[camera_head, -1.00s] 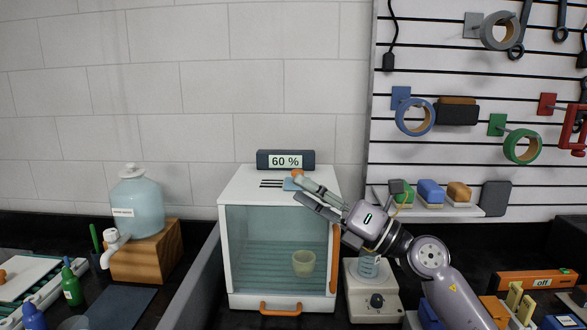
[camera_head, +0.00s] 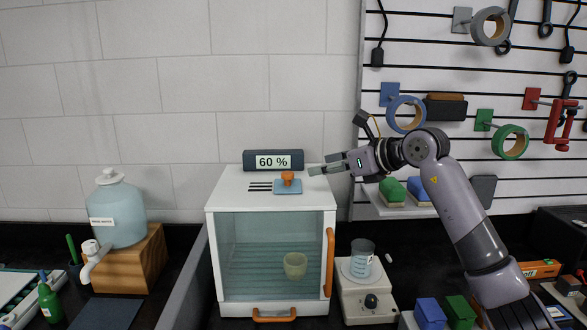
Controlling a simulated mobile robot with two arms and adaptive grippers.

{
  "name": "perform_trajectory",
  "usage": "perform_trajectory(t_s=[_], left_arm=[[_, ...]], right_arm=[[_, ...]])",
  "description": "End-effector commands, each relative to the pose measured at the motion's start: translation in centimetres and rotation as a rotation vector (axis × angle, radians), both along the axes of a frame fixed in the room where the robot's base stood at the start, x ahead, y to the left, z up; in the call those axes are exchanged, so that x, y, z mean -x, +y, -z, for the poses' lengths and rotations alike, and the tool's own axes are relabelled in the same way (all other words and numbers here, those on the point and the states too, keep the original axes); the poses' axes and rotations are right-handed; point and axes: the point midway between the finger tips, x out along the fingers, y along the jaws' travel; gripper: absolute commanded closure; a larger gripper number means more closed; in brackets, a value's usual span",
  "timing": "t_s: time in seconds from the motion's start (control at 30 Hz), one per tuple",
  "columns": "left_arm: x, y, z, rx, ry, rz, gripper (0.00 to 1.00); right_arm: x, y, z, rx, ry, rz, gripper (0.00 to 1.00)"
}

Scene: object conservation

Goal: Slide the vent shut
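The vent is in the top of a white cabinet (camera_head: 212,235). Its dark slots (camera_head: 260,187) show uncovered to the left of a blue sliding plate (camera_head: 288,189). An orange knob (camera_head: 288,178) stands on the plate. My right gripper (camera_head: 319,164) is just to the right of the knob, above the cabinet's right top edge. Its fingers point left, look spread apart and hold nothing; they appear clear of the knob. My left gripper is not in view.
A display reading 60 % (camera_head: 273,161) stands behind the vent. A beige cup (camera_head: 295,266) is inside the cabinet behind its glass front. A beaker (camera_head: 361,258) on a white device (camera_head: 352,290) stands at right. A blue jug (camera_head: 117,213) is at left.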

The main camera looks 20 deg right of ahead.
Motion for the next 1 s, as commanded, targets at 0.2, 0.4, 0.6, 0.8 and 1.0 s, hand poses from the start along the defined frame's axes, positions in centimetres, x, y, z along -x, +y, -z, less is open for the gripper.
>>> perform_trajectory(t_s=[0.2,0.4,0.6,0.8,1.0], left_arm=[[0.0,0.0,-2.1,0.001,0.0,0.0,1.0],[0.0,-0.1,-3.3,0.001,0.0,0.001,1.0],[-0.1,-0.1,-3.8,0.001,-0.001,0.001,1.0],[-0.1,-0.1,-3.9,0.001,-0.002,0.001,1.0],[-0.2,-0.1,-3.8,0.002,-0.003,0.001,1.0]], right_arm=[[-4.0,2.4,1.6,-0.005,0.003,-0.004,0.54],[-7.0,4.0,3.1,-0.003,0.002,-0.002,0.54],[-8.6,4.8,3.9,-0.002,0.0,-0.001,0.54],[-9.0,5.0,4.2,-0.001,-0.002,-0.001,0.54],[-8.9,5.0,4.2,-0.001,-0.002,-0.001,0.57]])
